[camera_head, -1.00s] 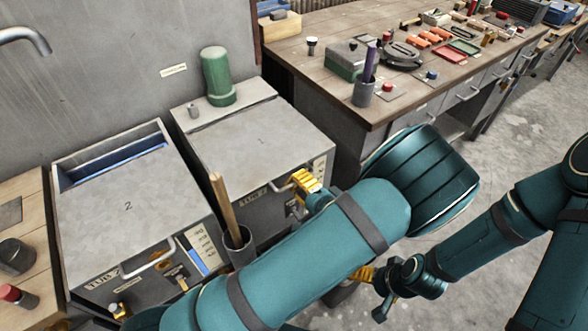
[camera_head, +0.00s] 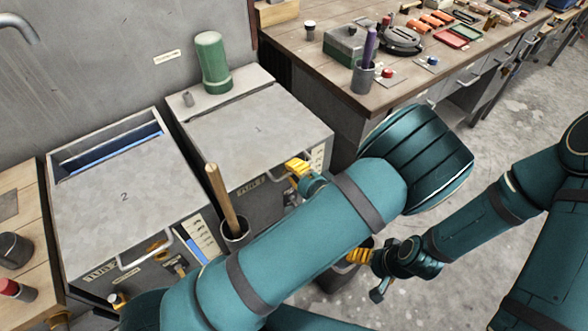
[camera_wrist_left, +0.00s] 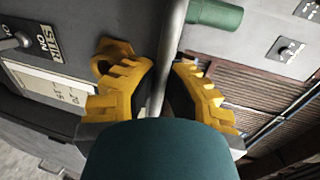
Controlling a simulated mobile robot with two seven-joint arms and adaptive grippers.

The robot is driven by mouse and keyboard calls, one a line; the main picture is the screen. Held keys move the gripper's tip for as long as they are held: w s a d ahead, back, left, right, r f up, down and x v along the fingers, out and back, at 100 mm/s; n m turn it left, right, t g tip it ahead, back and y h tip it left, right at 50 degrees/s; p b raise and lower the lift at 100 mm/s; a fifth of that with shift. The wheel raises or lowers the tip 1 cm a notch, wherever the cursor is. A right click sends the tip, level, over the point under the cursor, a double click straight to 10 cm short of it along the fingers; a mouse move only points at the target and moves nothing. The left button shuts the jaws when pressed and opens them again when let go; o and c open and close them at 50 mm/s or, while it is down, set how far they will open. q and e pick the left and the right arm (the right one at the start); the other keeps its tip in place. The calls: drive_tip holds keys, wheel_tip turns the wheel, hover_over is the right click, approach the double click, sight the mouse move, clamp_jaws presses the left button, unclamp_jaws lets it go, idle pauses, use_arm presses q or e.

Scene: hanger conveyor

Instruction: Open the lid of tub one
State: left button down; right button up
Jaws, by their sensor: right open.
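Tub one (camera_head: 235,140) is the grey metal tub in the middle of the head view, its lid marked 1. The lid looks down; a small lift cannot be ruled out. A bar handle (camera_head: 278,166) sits at its front edge. My left gripper (camera_head: 298,168) is at this handle. In the left wrist view its yellow fingers (camera_wrist_left: 163,85) stand close on both sides of the handle bar (camera_wrist_left: 169,40), shut on it. My left forearm hides part of the tub's front. My right gripper (camera_head: 360,256) is open, low beside the left arm and apart from the tub.
Tub two (camera_head: 124,220) stands left, with a blue opening at its back. A wooden stick stands in a grey cup (camera_head: 236,234) between the tubs. A green cylinder (camera_head: 212,62) stands behind tub one's lid. A workbench (camera_head: 340,85) with tools is at right.

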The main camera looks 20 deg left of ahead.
use_arm(q)
drive_tip(key=w+a+r+g+h+p, duration=0.2)
drive_tip(key=r+p, duration=0.4)
drive_tip(key=r, duration=0.4)
drive_tip(key=w+a+r+g+h+p, duration=0.25)
drive_tip(key=r+p, duration=0.35)
drive_tip(key=r, duration=0.4)
drive_tip(key=w+a+r+p, duration=0.3)
drive_tip(key=w+a+r, duration=0.9)
drive_tip(key=a, duration=0.4)
drive_tip(key=shift+r+t, duration=0.45)
drive_tip(key=shift+r, duration=0.4)
use_arm(e)
drive_tip(key=w+a+r, duration=0.1)
drive_tip(key=w+r, duration=0.2)
drive_tip(key=r, duration=1.3)
drive_tip(key=shift+w+r+t, duration=0.15)
drive_tip(key=shift+r+t, duration=0.05)
drive_tip(key=shift+t, duration=0.1)
use_arm(q)
drive_tip(key=shift+a, duration=0.1)
drive_tip(key=c, duration=1)
unclamp_jaws()
drive_tip(key=shift+s, duration=0.2)
